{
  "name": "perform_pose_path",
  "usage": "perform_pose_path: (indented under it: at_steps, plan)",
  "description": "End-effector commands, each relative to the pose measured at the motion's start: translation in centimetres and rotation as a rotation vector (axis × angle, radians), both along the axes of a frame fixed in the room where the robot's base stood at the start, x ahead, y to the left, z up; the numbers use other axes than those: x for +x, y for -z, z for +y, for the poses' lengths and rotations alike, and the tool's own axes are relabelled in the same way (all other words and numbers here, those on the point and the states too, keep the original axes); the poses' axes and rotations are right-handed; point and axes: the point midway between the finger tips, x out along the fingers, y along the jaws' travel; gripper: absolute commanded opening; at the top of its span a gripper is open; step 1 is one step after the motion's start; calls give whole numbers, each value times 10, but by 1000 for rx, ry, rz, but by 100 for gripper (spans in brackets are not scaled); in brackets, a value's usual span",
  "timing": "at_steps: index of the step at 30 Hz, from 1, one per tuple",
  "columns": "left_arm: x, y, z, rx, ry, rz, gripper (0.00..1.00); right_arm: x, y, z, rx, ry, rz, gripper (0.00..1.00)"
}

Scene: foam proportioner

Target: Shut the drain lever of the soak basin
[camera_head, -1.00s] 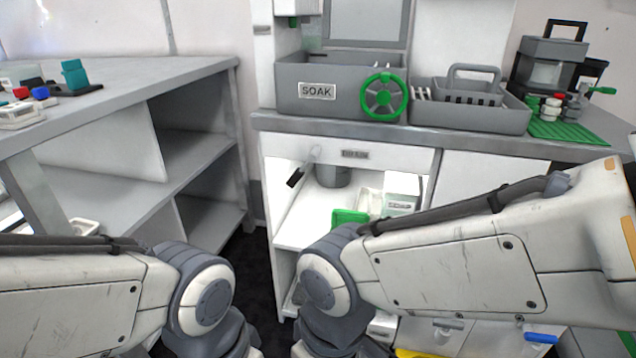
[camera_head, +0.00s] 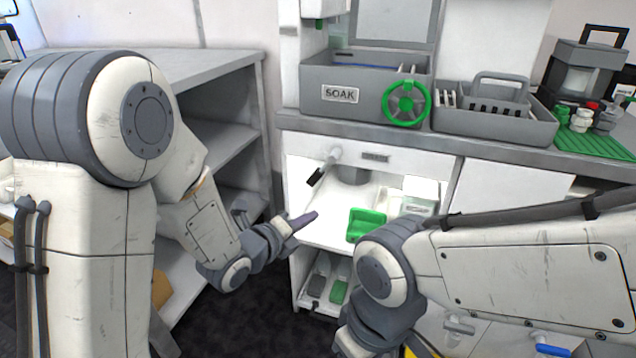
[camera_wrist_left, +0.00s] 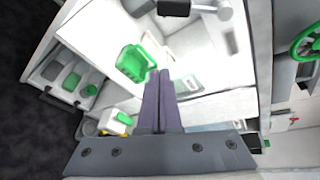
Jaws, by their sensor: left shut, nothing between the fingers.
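The grey soak basin (camera_head: 320,88) with its SOAK label stands on the counter, a green handwheel (camera_head: 406,103) on its front. Below the counter, in the open cabinet bay, the drain lever (camera_head: 317,177) shows a black grip on a pale stem, slanting down to the left. Its black grip (camera_wrist_left: 174,8) is at the top edge of the left wrist view. My left gripper (camera_head: 309,219) is shut and empty, below the lever and apart from it, fingers pointing into the bay. In the wrist view its fingers (camera_wrist_left: 162,76) lie together. My right gripper is out of view.
A green scoop-like tray (camera_head: 366,225) and a white box (camera_head: 420,192) sit on the bay shelf close to the left fingers. A grey cylinder (camera_head: 354,174) hangs under the counter. A grey shelf unit (camera_head: 213,72) stands left. My right forearm crosses the lower right.

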Motion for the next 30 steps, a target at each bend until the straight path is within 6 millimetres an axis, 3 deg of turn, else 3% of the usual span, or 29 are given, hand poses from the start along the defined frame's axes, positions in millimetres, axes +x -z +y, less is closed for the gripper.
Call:
perform_pose_path:
  at_steps: [4, 10, 22, 30]
  plan:
    - [5, -8, 3, 43, 42, -124, 0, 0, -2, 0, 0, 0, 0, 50]
    - [20, -7, -8, 52, 55, -154, 0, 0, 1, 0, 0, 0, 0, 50]
    - [88, 10, -54, 50, 52, -151, 0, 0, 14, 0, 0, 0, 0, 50]
    - [96, -13, -24, 50, 48, -152, 0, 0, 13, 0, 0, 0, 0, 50]
